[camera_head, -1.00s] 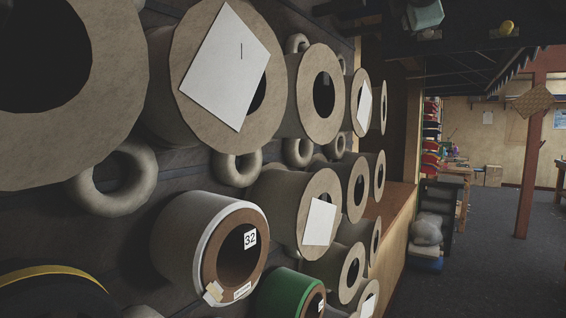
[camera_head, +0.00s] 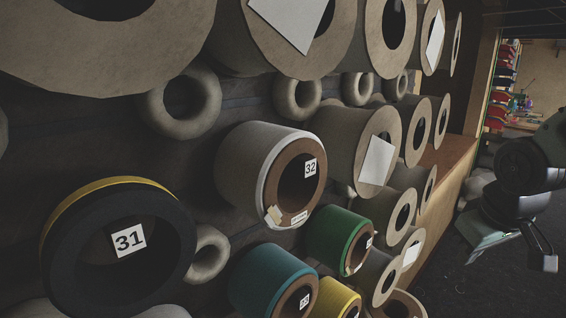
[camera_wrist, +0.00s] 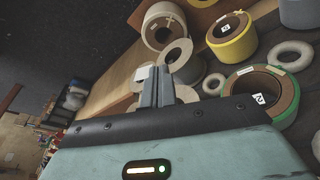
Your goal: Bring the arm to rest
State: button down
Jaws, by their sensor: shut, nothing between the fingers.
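My gripper (camera_wrist: 155,80) points into the wrist view from the bottom, its two grey fingers together with nothing between them. Behind the fingers are pale roll ends and a wooden ledge; I cannot tell how far apart they are. In the head view part of my arm (camera_head: 525,165) is folded at the right edge, in front of the dark floor and to the right of the rack. The fingers cannot be made out clearly there.
Open dark floor (camera_head: 465,285) lies at right.

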jog(key=s+f+m+g, duration=0.1)
jog(key=s+f+m, duration=0.2)
jog(key=s+f, duration=0.15)
jog(key=s+a+n+g+b, duration=0.1)
jog(key=s+a+n, duration=0.3)
jog(key=s+a, duration=0.3)
jog(key=s+a+f+n+g+y+b, duration=0.1)
jog(key=s+a+n+g+b, duration=0.1)
jog(key=s+a+n, duration=0.2)
jog(key=s+a, duration=0.3)
jog(key=a, duration=0.4)
jog(key=shift+a+f+b, duration=0.3)
jog(key=shift+s, duration=0.1)
